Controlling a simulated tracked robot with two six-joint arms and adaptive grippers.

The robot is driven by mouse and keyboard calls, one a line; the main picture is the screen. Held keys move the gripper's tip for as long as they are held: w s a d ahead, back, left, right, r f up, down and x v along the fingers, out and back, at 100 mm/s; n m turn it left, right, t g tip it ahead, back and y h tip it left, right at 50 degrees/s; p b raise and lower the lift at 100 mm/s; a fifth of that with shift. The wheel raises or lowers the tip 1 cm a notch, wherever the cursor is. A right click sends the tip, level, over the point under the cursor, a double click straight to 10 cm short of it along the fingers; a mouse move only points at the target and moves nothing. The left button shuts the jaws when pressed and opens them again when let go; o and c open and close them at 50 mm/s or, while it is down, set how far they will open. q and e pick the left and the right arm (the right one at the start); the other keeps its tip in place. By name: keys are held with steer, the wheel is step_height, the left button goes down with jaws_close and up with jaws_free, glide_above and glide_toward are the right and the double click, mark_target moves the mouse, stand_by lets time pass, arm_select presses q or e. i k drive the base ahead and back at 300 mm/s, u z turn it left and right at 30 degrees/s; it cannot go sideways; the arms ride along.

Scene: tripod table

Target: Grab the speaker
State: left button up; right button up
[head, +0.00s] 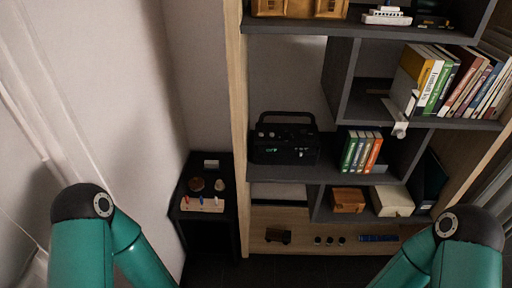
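The speaker (285,146) is a black box-shaped device with a carry handle on top and small green lit marks on its front. It stands upright on the middle shelf (290,173) of the bookcase, toward the shelf's left end. My teal arms show at the bottom left and bottom right corners, well apart from the speaker. Neither of my grippers is in the head view.
Several books (361,151) stand right of the speaker. More books (462,82) fill the upper right shelf. A wooden box (347,200) and a cream box (392,201) sit lower. A small dark side table (229,214) with small items stands left of the bookcase.

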mark_target(277, 149)
steer(key=u, duration=0.15)
steer(key=i, duration=1)
